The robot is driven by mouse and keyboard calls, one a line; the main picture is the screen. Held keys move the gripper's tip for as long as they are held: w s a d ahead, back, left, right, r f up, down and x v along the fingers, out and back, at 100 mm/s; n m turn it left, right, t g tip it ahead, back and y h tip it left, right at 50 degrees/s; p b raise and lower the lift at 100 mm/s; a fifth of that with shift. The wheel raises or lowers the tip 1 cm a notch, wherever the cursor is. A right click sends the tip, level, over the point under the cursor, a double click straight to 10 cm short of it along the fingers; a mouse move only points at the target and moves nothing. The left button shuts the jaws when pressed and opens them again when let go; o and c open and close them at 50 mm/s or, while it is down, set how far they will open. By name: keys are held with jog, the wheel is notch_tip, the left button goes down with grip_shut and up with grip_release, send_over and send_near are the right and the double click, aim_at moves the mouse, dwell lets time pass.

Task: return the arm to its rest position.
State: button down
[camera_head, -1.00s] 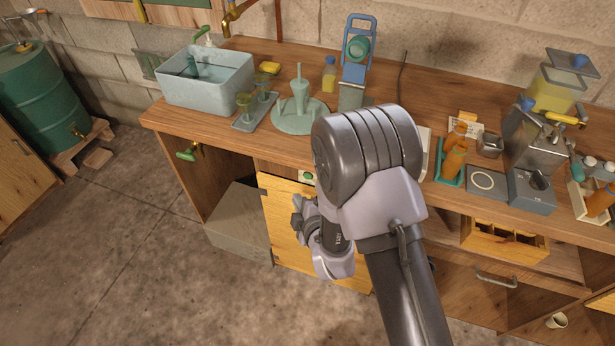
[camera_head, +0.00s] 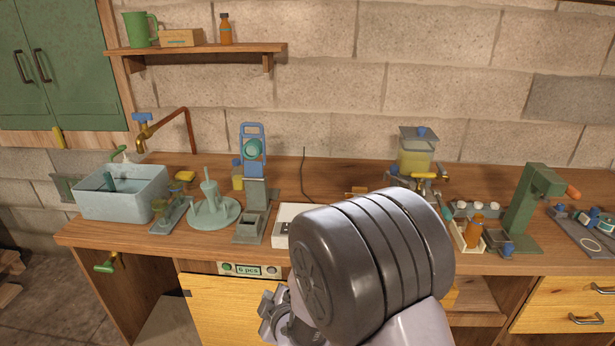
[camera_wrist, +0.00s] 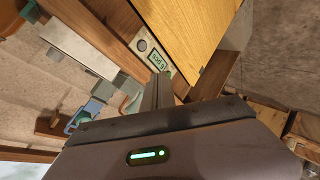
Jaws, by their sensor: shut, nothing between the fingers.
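My arm (camera_head: 370,265) rises from the bottom of the head view, in front of the workbench, with its large dark joint covering part of the benchtop. Part of my wrist shows low beside that joint, in front of the yellow cabinet door (camera_head: 225,312); my fingertips cannot be made out there. In the wrist view my gripper (camera_wrist: 157,88) has its narrow fingers together, with nothing seen between them. Beyond the fingers is the small panel with a lit display (camera_wrist: 156,58). This panel also shows on the bench front in the head view (camera_head: 248,270).
The wooden benchtop (camera_head: 335,180) holds a pale blue basin (camera_head: 122,193), a green stand with a round base (camera_head: 213,213), a blue-framed device (camera_head: 252,165) and a green press (camera_head: 528,205). A wall shelf (camera_head: 198,48) is above. Floor shows at lower left.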

jog(key=s+d+r+m+g+h, duration=0.1)
jog(key=s+d+r+m, duration=0.2)
jog(key=d+r+m, duration=0.3)
jog(key=s+d+r+m+g+h, duration=0.1)
jog(key=s+d+r+m+h, duration=0.15)
jog(key=d+r, duration=0.45)
jog(key=s+d+r+m+g, duration=0.1)
jog(key=s+d+r+m, duration=0.1)
jog(key=s, duration=0.5)
jog(key=s+d+r+m+g, duration=0.1)
jog(key=s+d+r+m, duration=0.1)
jog(key=s+m, duration=0.3)
jog(key=s+d+r+m, duration=0.2)
jog(key=s+m, duration=0.2)
jog(key=s, duration=0.5)
jog(key=shift+s+d+r+g+y, duration=0.15)
jog(key=shift+s+d+g+y, duration=0.1)
jog(key=shift+g+y, duration=0.15)
